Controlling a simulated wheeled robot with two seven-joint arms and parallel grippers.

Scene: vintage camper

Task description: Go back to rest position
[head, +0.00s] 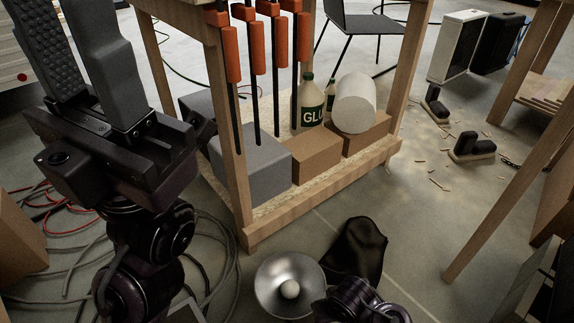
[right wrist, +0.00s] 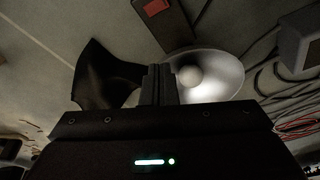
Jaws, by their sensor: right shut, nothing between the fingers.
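My left gripper (head: 82,20) is large at the upper left of the head view, raised with its fingers pointing up. Its two fingers are apart, one with a ridged pad, and I see nothing between them. My right gripper (right wrist: 158,72) shows in the right wrist view, its two dark fingers together and empty. Behind them lie a metal lamp reflector with a white bulb (right wrist: 189,77) and a black sheet-like object (right wrist: 103,78). In the head view only a dark part of my right arm shows at the bottom edge.
A wooden workbench (head: 320,186) stands in front; its low shelf holds boxes, glue bottles and a white roll (head: 356,102), with orange clamps (head: 257,48) hanging above. The reflector (head: 289,284) and black object (head: 357,249) are on the floor. Loose cables (head: 215,250) lie left.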

